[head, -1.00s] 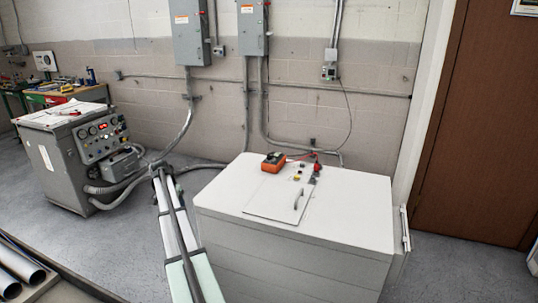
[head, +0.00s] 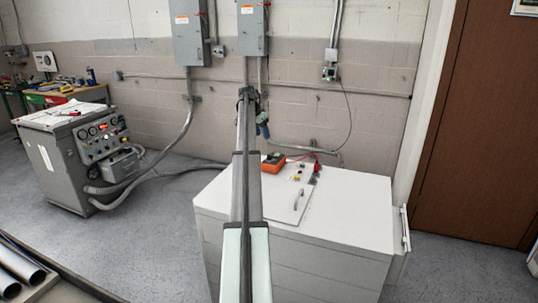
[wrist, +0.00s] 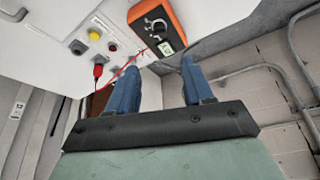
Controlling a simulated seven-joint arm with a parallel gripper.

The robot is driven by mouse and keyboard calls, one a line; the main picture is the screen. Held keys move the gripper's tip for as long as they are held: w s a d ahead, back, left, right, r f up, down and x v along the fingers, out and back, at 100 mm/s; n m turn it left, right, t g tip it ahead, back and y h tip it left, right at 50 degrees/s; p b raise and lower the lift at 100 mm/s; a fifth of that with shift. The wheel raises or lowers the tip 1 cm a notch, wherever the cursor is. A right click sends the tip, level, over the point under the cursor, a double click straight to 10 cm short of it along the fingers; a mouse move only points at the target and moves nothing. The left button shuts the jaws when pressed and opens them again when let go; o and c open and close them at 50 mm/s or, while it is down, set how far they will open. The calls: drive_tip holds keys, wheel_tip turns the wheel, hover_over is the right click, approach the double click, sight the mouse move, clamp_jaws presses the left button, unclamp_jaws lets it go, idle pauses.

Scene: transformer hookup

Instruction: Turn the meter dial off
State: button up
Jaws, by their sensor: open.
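The orange meter (head: 273,162) lies on top of the white cabinet near its back edge. In the wrist view the meter (wrist: 177,22) shows a round black dial (wrist: 157,27) and a small pale display. The dial's exact setting is too small to read. My gripper (wrist: 160,88) has two blue fingers spread apart with nothing between them. The meter shows beyond the fingertips, apart from them. In the head view my gripper (head: 262,128) is raised above the cabinet's back edge, slightly left of the meter, seen small against the wall.
The white cabinet (head: 340,205) has a hatch with a handle (head: 299,199). Beside the meter are a yellow button (wrist: 95,34), a red plug (wrist: 98,70) and a red lead. Conduits run along the wall behind. A grey machine (head: 75,155) stands at left.

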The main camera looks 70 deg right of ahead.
sight(269, 155)
drive_tip(key=x, duration=1.3)
drive_tip(key=shift+d+f, duration=0.1)
drive_tip(key=shift+f, duration=0.2)
clamp_jaws()
